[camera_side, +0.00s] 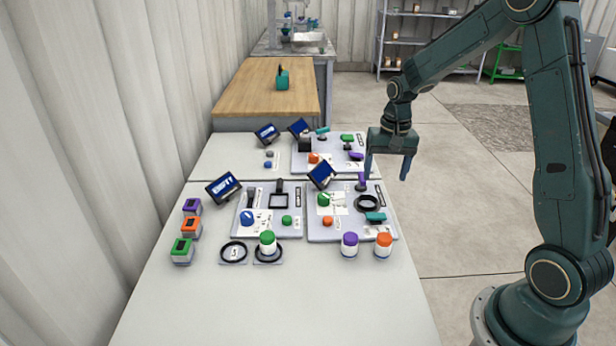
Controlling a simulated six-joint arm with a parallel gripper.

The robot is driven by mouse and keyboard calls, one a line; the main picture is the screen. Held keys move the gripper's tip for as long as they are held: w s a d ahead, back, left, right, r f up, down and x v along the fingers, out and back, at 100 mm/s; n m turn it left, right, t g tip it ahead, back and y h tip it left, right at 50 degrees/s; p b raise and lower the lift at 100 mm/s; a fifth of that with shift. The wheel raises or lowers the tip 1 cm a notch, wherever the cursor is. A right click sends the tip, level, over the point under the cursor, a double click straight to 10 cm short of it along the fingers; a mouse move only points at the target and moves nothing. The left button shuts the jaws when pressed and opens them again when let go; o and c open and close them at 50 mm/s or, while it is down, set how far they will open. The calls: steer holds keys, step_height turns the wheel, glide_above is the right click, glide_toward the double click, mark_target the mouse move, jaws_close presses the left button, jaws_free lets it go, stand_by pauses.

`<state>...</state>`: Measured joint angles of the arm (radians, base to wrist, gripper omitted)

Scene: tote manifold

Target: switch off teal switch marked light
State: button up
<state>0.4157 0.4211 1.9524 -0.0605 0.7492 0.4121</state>
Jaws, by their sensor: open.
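A teal switch (376,216) sits at the lower right of the near right panel (320,236). Another teal part (322,131) is at the back of the far panel (300,168). The markings are too small to read, so I cannot tell which is marked light, nor whether either is on or off. My gripper (387,174) is open and empty, with its fingers pointing down. In the picture it is near the table's right edge, above and right of the near right panel. It appears apart from both teal parts.
Purple (350,244) and orange (384,244) capped jars stand before the near right panel. A purple lever (361,181) and black ring (368,203) lie near my gripper. Tilted screens (321,176) rise behind the panels. The table's front (270,310) is clear.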

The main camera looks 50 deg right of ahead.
mark_target(376, 215)
steer(key=f, duration=1.2)
steer(key=shift+w+a+f, duration=0.1)
steer(key=shift+w+a, duration=0.05)
steer(key=shift+a, duration=0.05)
